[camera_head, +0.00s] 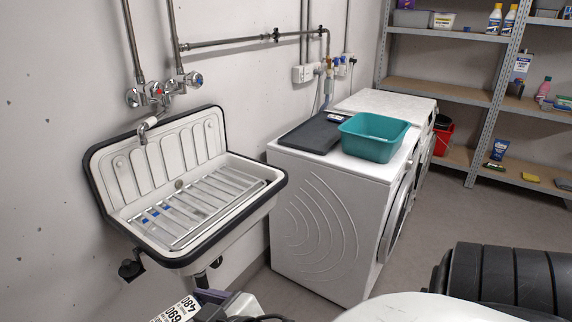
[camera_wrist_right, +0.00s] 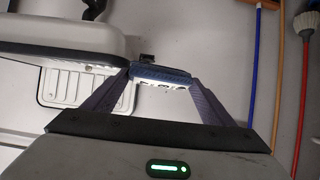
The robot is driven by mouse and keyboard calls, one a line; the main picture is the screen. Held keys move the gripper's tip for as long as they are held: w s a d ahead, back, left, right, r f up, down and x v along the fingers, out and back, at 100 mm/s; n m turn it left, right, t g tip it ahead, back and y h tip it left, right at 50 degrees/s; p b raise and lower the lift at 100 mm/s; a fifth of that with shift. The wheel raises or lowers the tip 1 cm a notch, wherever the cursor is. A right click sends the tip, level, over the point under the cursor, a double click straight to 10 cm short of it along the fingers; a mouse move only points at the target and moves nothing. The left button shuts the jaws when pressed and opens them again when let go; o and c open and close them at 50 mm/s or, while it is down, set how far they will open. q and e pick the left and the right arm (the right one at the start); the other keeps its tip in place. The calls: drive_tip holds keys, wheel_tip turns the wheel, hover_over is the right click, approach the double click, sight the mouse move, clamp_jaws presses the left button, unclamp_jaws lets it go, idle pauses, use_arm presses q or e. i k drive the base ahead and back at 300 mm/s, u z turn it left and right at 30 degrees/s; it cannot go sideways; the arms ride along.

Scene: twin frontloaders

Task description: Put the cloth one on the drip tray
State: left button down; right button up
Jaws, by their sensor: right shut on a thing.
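My right gripper (camera_wrist_right: 163,82) is shut on a small blue thing (camera_wrist_right: 160,72) with a white, dark-marked lower side. I cannot tell whether it is cloth. In the head view, a grey and purplish part (camera_head: 232,306), likely this gripper, shows at the bottom edge beside a white piece with black digits (camera_head: 178,312). Nothing named a drip tray is plain to see. A dark flat slab (camera_head: 310,134) lies on the washing machine, and a wire rack (camera_head: 205,208) lies in the white sink (camera_head: 150,170) with small blue things under it. My left gripper is out of view.
A teal basin (camera_head: 372,145) stands on the front washing machine (camera_head: 325,215), beside the dark slab. A second machine (camera_head: 385,104) stands behind. Shelves (camera_head: 440,90) with bottles are at the right. Taps (camera_head: 165,92) are above the sink. Coloured handles (camera_wrist_right: 258,60) show in the wrist view.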

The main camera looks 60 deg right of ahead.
sight(307, 142)
drive_tip(key=u, duration=2.15)
drive_tip(key=k, duration=2.45)
drive_tip(key=z, duration=1.8)
